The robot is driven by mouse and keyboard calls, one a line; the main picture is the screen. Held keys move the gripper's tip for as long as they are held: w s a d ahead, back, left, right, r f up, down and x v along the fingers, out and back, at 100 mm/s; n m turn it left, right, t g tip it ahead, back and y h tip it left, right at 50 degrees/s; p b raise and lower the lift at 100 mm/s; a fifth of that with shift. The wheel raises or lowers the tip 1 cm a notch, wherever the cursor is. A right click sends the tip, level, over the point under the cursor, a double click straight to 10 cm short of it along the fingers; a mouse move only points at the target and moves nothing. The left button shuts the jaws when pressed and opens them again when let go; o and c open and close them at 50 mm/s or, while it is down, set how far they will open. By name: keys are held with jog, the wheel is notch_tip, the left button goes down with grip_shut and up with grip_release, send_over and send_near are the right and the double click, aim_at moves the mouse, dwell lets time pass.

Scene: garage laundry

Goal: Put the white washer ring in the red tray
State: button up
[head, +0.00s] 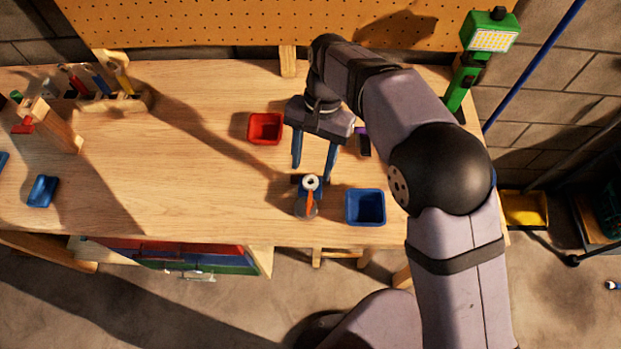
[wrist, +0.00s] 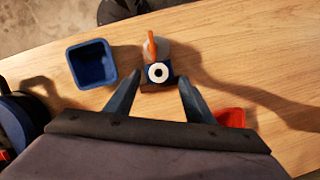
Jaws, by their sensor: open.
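The white washer ring (head: 311,183) lies on top of a small dark blue stand or block on the workbench, with an orange-handled item beside it; it also shows in the wrist view (wrist: 158,72). The red tray (head: 265,128) stands on the bench, up and left of the ring in the head view; its edge shows in the wrist view (wrist: 230,117). My gripper (head: 313,172) is open and empty. Its two fingers point toward the ring. In the wrist view the ring lies between and beyond the fingertips (wrist: 159,84). I cannot tell the exact height gap.
A blue tray (head: 366,207) stands right of the ring. The orange-handled item (head: 310,203) is close at the ring's front side. A green work lamp (head: 475,60) stands at the back right.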

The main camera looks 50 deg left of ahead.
aim_at(312, 178)
jog(key=shift+p+x, duration=0.75)
jog(key=shift+x, duration=1.2)
jog(key=shift+w, duration=0.15)
jog(key=c, duration=1.2)
notch_tip(312, 178, up, 10)
jog(key=b, duration=0.3)
